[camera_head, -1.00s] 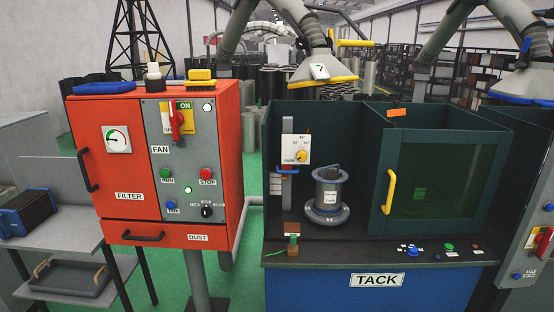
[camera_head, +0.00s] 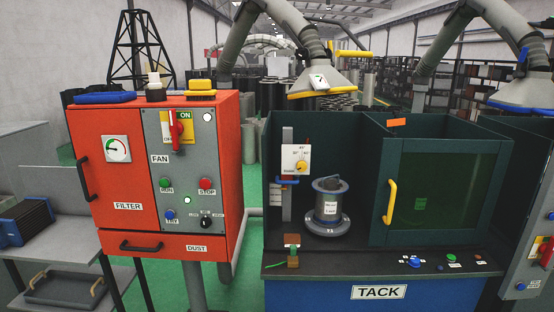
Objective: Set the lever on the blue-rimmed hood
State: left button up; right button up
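The blue-rimmed hood (camera_head: 518,84) hangs at the upper right on a grey jointed duct arm, cut off by the picture's right edge. Its conical body is grey and its lower rim is blue. A small blue lever (camera_head: 522,62) stands at the neck of this hood, pointing steeply up; its exact setting is too small to read. A second hood (camera_head: 326,79), with a yellow rim, hangs at the upper middle. It has a yellow lever (camera_head: 355,54) lying nearly level and a small dial on its face. Neither of my grippers is in view.
A red filter cabinet (camera_head: 125,190) with a FAN panel stands left. The dark-green TACK booth (camera_head: 450,127) stands below the hoods, holding a flanged cylinder (camera_head: 328,205) on its left side; its right side has a yellow-handled glass door. A grey panel (camera_head: 535,250) stands at far right.

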aim_at(517, 74)
jog(key=z, duration=1.3)
